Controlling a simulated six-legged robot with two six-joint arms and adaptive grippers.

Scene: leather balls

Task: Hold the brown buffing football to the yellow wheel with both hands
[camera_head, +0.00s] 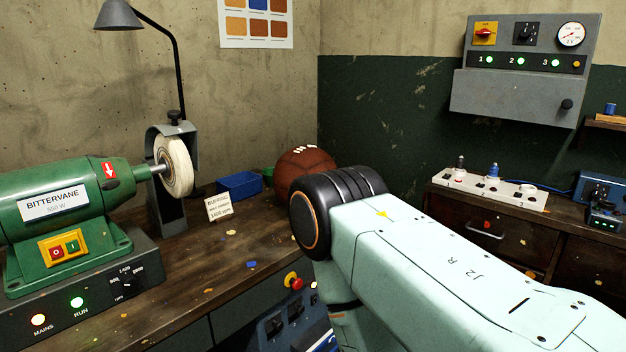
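The brown football (303,168) with white laces sits at the back of the wooden bench, near the wall corner. Its lower right part is hidden behind my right arm. The buffing wheel (178,166) is pale cream rather than clearly yellow. It is mounted on the shaft of the green motor (62,208) at the left, apart from the ball, with a grey guard behind it. My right arm's upper link and black joint fill the lower right. Neither gripper shows in the view.
A blue tray (240,185) and a small sign card (219,207) stand between wheel and ball. A red stop button (292,281) is at the bench's front edge. A grey control panel (520,95) is on the right wall.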

